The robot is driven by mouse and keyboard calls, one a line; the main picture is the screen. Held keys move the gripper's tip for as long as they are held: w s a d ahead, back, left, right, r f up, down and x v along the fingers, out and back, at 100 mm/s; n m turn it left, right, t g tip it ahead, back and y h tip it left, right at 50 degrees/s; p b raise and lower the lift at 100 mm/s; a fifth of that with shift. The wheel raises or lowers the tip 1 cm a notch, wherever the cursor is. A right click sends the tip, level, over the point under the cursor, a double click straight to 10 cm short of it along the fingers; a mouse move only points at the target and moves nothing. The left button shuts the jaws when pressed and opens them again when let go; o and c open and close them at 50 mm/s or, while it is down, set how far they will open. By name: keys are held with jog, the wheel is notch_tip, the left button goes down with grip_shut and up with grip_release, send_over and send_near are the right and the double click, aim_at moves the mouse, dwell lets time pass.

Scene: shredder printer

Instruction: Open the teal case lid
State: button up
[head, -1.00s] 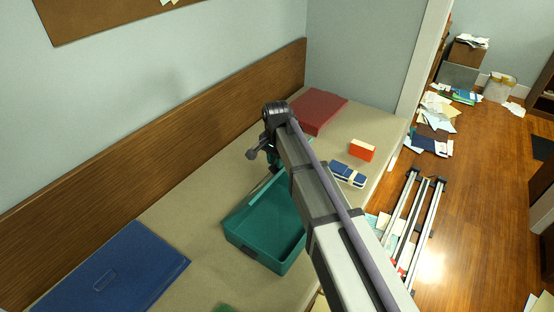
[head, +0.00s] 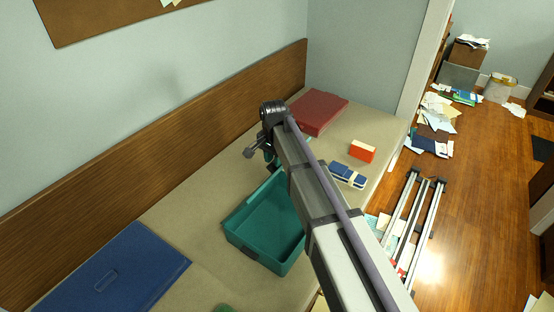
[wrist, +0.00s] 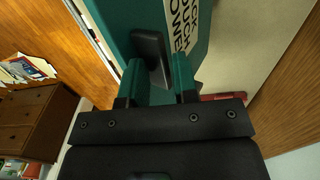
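The teal case (head: 285,262) sits on the beige bench top in the head view, its hollow inside showing and its right part hidden by my arm. In the wrist view, a teal panel with a white lettered label (wrist: 188,25) fills the top centre, with a black handle-like piece (wrist: 150,52) on it. My gripper (wrist: 158,72) has its two teal-tipped fingers on either side of the black piece's lower end. Whether they press on it is unclear. In the head view my gripper (head: 270,158) is near the case's far end, partly hidden by my arm.
A dark red folder (head: 320,110), an orange-red box (head: 362,151) and a blue banded bundle (head: 348,174) lie beyond the case. A blue folder (head: 115,272) lies at the left. A wooden backboard (head: 170,145) runs along the wall. Papers litter the floor.

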jog(key=w+a+r+p, duration=0.5)
jog(key=a+r+p, duration=0.1)
jog(key=a, duration=0.1)
jog(key=shift+w+a+r, duration=0.15)
jog(key=shift+w+r, duration=0.05)
jog(key=shift+w, duration=0.1)
dwell(0.4)
jog(key=shift+r, duration=0.1)
notch_tip(320, 180, up, 11)
jog(key=p, duration=1.1)
jog(key=shift+f, duration=0.2)
